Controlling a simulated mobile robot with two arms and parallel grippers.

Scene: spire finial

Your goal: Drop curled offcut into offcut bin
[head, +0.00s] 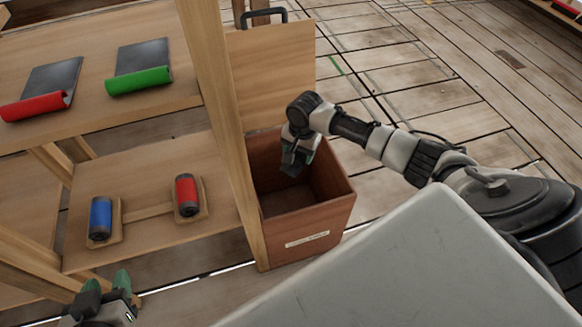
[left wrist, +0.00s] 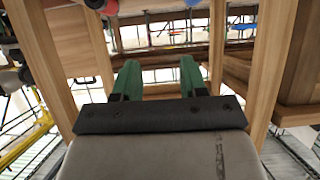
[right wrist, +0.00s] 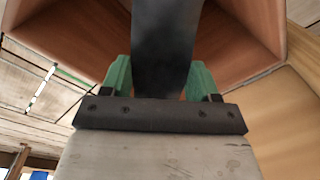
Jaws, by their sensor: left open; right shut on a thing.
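The offcut bin (head: 320,222) is an open, reddish-brown wooden box with a pale label on its front; its inside also shows in the right wrist view (right wrist: 75,40). My right gripper (head: 294,165) is at the bin's open top, pointing down into it. In the right wrist view it is shut on a dark grey strip, the curled offcut (right wrist: 165,45), which extends beyond the fingers toward the bin's inside. The strip's far end is out of frame, and its curl cannot be made out. My left gripper (head: 107,284) is open and empty, low at the left.
A pale wooden panel (head: 275,75) stands upright behind the bin. A wooden post (head: 215,110) is close at its left. Shelves there carry grey sheets with red (head: 35,105) and green (head: 138,80) rolls, and blue (head: 100,218) and red (head: 187,195) cylinders. Floor right of the bin is clear.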

